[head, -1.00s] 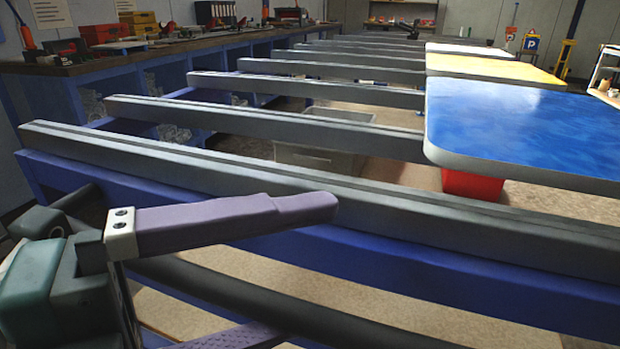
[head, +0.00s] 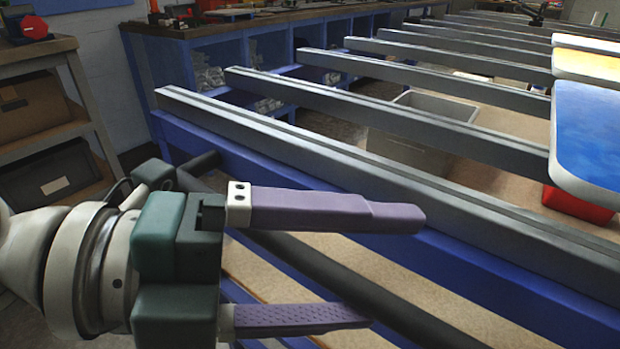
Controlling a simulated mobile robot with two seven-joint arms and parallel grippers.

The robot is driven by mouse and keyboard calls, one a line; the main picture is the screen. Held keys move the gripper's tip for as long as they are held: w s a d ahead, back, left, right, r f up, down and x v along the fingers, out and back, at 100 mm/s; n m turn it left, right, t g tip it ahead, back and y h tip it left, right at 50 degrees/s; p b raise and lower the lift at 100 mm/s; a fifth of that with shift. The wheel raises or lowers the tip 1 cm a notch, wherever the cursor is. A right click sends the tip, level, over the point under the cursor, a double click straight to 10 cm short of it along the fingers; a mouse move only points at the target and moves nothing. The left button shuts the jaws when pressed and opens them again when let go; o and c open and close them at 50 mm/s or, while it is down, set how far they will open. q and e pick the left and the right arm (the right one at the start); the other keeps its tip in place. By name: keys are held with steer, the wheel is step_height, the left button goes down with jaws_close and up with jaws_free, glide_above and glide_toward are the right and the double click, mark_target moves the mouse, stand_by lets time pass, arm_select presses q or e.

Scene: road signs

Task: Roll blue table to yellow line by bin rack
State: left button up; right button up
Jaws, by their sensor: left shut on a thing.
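The blue table has a blue frame beam (head: 490,280) with long grey slats (head: 330,160) across its top. A dark round handle bar (head: 300,257) runs along its near side. My left gripper (head: 396,268) has its purple fingers above and below this bar and is shut on it. The bar is partly hidden by the fingers. My right gripper is not in view. No yellow line shows. A shelf unit with bins (head: 75,128) stands at the left edge; I cannot tell whether it is the bin rack.
A blue workbench with cubbies (head: 240,40) stands along the wall behind the table's left end. A grey bin (head: 405,150) and a red bin (head: 578,205) show between and beyond the slats. Blue, yellow and white sign panels (head: 590,140) lie on the slats at right.

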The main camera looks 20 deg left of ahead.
arm_select(q)
steer(key=shift+s+a+f+b, duration=0.1)
steer(key=shift+s+a+b, duration=0.1)
steer(key=shift+a+b, duration=1.15)
steer(key=s+a+f+b, duration=0.1)
steer(key=s+a+b, duration=0.2)
steer(key=a, duration=0.4)
steer(key=shift+s+a, duration=0.15)
steer(key=shift+s, duration=0.2)
